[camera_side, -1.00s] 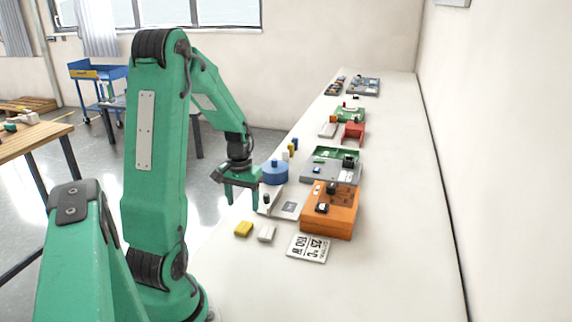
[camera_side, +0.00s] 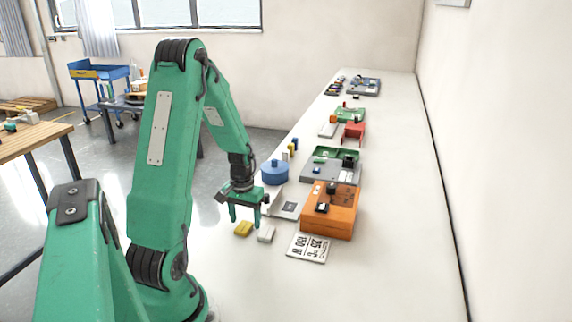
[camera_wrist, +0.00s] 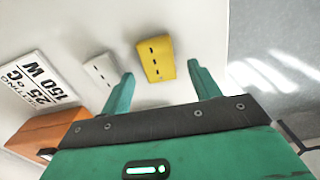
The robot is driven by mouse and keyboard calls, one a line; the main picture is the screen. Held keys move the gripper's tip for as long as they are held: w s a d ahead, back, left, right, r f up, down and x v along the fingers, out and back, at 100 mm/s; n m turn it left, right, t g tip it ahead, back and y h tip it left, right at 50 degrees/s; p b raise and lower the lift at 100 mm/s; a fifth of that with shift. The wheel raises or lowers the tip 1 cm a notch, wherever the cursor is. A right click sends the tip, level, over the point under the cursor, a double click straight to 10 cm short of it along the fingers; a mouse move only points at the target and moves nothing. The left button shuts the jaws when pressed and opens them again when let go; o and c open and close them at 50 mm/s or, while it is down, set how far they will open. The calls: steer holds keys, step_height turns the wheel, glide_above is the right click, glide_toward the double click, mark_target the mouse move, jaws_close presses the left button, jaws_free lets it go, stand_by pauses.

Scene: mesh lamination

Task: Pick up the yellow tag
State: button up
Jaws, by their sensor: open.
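The yellow tag (camera_side: 243,229) is a small yellow block lying on the white bench near its left edge. In the wrist view the yellow tag (camera_wrist: 156,58) shows dark marks on top and lies ahead of the fingers, between their lines. My gripper (camera_side: 246,218) is green, points down and is open and empty just above and beyond the tag. In the wrist view my gripper (camera_wrist: 163,82) has its two fingers spread apart, with nothing between the tips. I cannot tell the exact height of the fingertips above the bench.
A white tag (camera_side: 266,234) lies close to the right of the yellow one, near a finger. A printed sign (camera_side: 308,248) and an orange box (camera_side: 329,222) are further right. A blue round container (camera_side: 275,174) stands behind. The near bench is clear.

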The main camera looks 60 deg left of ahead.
mark_target(246, 224)
steer(key=shift+f, duration=0.5)
steer(key=c, duration=1.1)
steer(key=shift+o, duration=0.2)
steer(key=shift+r, duration=0.15)
steer(key=shift+r, duration=0.8)
step_height(246, 224, up, 2)
steer(key=shift+r, duration=0.1)
steer(key=w+d+r, duration=0.3)
steer(key=d+r, duration=0.4)
steer(key=d, duration=0.4)
steer(key=shift+d, duration=0.15)
steer(key=shift+w, duration=0.1)
